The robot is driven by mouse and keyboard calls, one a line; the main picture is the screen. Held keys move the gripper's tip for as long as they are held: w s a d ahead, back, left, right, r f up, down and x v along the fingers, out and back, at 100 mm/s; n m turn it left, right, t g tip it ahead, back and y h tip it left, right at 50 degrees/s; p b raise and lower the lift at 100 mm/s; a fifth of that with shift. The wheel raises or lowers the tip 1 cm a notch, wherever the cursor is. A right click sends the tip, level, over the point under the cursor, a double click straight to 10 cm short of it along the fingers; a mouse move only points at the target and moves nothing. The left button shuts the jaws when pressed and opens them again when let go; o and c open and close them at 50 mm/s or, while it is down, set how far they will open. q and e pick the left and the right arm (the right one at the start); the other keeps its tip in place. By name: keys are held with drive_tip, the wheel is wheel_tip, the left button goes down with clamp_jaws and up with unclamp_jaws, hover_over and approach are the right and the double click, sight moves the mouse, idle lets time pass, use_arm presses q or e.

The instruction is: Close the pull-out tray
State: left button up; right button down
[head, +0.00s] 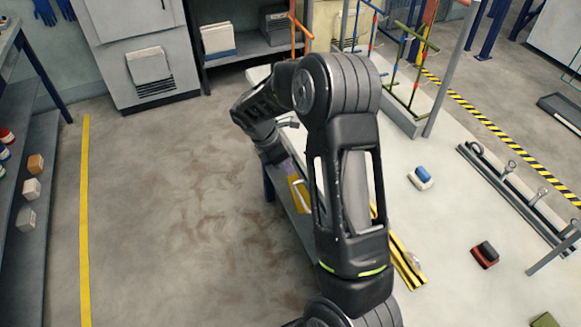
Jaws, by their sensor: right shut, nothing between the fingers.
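A yellow piece with a pale handle (300,194) shows at the left edge of the white worktable, just left of my forearm. It appears to be the front of the pull-out tray; the rest is hidden behind my arm, so I cannot tell how far out it stands. My right gripper (279,160) points down beside the table's left edge, close to the yellow piece on its upper left. It is shut with nothing in it. Whether it touches the tray cannot be told. My left gripper is not in view.
Shelves (38,150) stand at far left. The floor (180,210) between is clear.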

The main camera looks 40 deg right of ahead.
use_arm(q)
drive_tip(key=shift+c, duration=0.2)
